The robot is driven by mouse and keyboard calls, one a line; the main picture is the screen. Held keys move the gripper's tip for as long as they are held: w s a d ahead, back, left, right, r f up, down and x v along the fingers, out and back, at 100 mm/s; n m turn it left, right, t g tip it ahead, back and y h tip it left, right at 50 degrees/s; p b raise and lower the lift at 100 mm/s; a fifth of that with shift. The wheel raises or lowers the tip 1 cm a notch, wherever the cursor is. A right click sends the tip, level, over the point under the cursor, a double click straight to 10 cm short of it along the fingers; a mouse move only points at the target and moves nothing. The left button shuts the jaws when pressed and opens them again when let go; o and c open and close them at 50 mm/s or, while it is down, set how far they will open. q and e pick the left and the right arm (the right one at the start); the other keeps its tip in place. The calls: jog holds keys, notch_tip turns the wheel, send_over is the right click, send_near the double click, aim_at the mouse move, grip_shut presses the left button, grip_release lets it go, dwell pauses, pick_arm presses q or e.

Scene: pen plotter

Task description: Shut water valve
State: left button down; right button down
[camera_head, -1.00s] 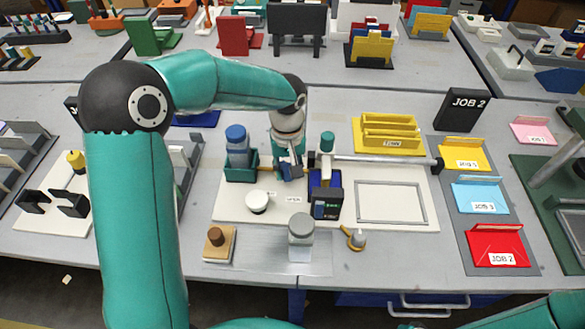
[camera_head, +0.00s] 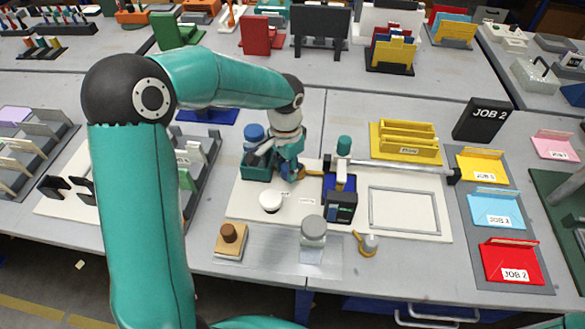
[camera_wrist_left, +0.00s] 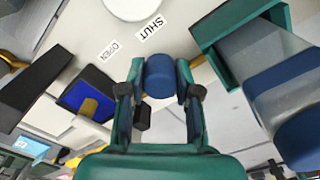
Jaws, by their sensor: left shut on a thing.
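The valve's blue handle (camera_wrist_left: 160,76) is between the two fingers of my left gripper (camera_wrist_left: 160,92) in the left wrist view, and the gripper is shut on it. The SHUT label (camera_wrist_left: 150,27) and the OPEN label (camera_wrist_left: 112,50) lie on the white board above the fingers. In the head view my left gripper (camera_head: 289,172) is low over the board, right of the blue-capped water container (camera_head: 254,134). A brass-coloured piece (camera_head: 312,173) shows just right of the fingers. The gripper hides most of the valve. My right gripper is not in view.
The blue-capped container stands in a teal holder (camera_head: 256,172) close to the gripper. A rail (camera_head: 400,166) crosses the board at right. The framed area there is open.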

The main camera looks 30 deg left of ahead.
pick_arm(q)
jog(key=shift+w+a+r+m, duration=0.1)
jog(key=shift+w+a+m, duration=0.2)
jog(key=shift+m, duration=0.45)
jog(key=shift+w+a+r+m, duration=0.1)
jog(key=shift+a+m, duration=0.3)
jog(key=shift+m, duration=0.35)
jog(key=c, duration=0.8)
grip_release()
jog(key=shift+s+f, duration=0.1)
notch_tip(320, 180, up, 12)
jog(key=shift+f, duration=0.1)
